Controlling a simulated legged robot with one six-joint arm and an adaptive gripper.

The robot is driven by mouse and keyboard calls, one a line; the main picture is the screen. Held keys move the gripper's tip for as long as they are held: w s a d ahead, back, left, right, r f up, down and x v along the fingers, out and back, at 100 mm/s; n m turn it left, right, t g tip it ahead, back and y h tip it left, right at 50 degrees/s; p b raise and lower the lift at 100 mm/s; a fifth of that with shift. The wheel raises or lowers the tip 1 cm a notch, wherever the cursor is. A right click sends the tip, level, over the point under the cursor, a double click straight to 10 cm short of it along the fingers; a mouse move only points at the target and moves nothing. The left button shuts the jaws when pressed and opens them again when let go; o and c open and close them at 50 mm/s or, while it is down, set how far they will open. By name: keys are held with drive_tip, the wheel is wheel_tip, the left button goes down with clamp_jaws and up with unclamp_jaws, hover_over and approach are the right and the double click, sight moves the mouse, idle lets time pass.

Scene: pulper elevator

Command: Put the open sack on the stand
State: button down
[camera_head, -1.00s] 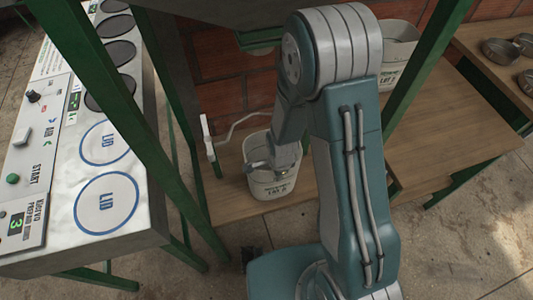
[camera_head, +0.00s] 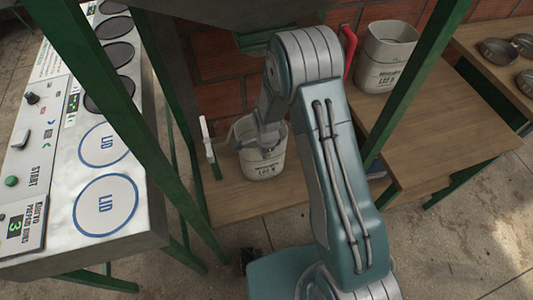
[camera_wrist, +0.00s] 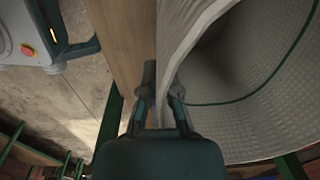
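The open sack (camera_head: 265,166) is white with printed text. In the head view it is over the low wooden platform (camera_head: 235,205) under the green frame, its mouth facing up. I cannot tell whether its base touches the wood. My gripper (camera_head: 268,150) is at its rim. In the wrist view my gripper (camera_wrist: 161,92) has one finger on each side of the sack wall, pinching the rim. The open inside of the sack (camera_wrist: 245,75) fills the right of that view. Which surface is the stand is not clear.
A second white sack (camera_head: 386,62) stands on the wooden boards behind my arm, beside a red handle (camera_head: 348,48). Green frame legs (camera_head: 105,105) slant past on both sides. A control panel (camera_head: 30,170) is at left. Metal bowls (camera_head: 498,50) sit at far right. The right boards (camera_head: 440,140) are clear.

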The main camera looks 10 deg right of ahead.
drive_tip(key=shift+a, duration=0.1)
drive_tip(key=c, duration=0.8)
unclamp_jaws()
wheel_tip(320, 180, up, 12)
drive_tip(key=shift+s, duration=0.2)
drive_tip(key=s+d+r+n+t, duration=0.1)
drive_tip(key=s+d+r+n, duration=0.25)
drive_tip(key=r, duration=0.55)
drive_tip(key=s+d+r+n+t, duration=0.15)
drive_tip(key=s+r+n, duration=0.25)
drive_tip(key=r, duration=0.5)
drive_tip(key=s+d+r+n+t, duration=0.1)
drive_tip(key=s+d+r+n, duration=0.1)
drive_tip(key=s+r+n, duration=0.2)
drive_tip(key=s+d+r+n+t, duration=0.1)
drive_tip(key=s+d+r+n, duration=0.2)
drive_tip(key=s, duration=0.8)
wheel_tip(320, 180, up, 2)
drive_tip(key=shift+s+r+n+t, duration=0.15)
drive_tip(key=shift+n+t, duration=0.2)
drive_tip(key=shift+n, duration=0.3)
